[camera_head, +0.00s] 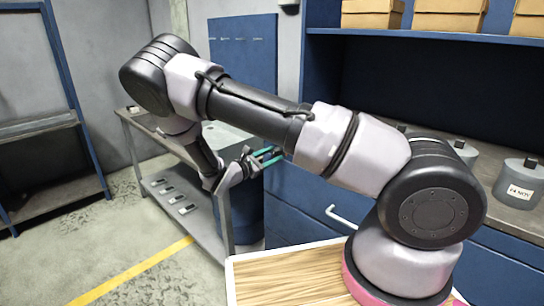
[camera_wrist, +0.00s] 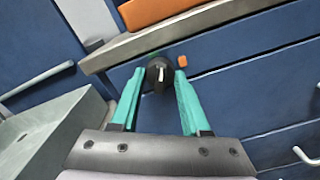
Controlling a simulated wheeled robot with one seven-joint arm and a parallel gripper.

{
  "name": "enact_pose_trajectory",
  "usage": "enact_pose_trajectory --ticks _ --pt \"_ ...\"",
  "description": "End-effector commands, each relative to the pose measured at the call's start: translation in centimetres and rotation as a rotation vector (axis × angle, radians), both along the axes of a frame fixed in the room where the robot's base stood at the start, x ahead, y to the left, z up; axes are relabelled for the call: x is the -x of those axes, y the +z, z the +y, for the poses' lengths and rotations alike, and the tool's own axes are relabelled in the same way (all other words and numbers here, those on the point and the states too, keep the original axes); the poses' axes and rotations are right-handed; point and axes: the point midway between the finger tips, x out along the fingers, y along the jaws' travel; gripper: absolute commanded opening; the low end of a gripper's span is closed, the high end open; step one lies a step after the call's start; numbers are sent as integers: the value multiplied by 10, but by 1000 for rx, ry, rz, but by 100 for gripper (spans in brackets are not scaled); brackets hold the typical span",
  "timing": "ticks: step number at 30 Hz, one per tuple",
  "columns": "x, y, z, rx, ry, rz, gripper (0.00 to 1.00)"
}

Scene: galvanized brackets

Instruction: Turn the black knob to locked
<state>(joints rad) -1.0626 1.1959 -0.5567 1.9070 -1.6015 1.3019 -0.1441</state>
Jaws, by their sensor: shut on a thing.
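The black knob (camera_wrist: 159,72) is on a blue cabinet front, just under a grey ledge, in the wrist view. It has a white pointer line, which looks roughly upright in that view. An orange mark (camera_wrist: 182,61) is to its upper right, and a small green mark shows just above it. My gripper (camera_wrist: 158,80) has its teal fingers on both sides of the knob and is shut on it. In the head view my gripper (camera_head: 268,156) reaches the cabinet front, and I cannot make out the knob there.
A grey ledge (camera_wrist: 190,27) runs just above the knob, with an orange thing (camera_wrist: 150,10) on it. Cabinet handles (camera_wrist: 36,80) stick out nearby. In the head view, a metal table (camera_head: 226,215) stands left of my gripper, and grey containers (camera_head: 518,184) are on the right counter.

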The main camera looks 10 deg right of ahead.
Motion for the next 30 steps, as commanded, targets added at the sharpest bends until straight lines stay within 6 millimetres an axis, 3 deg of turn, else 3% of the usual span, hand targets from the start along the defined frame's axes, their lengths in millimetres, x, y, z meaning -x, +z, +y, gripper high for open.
enact_pose_trajectory --ticks 30 --pt "0 0 2 -515 2 -766 0"
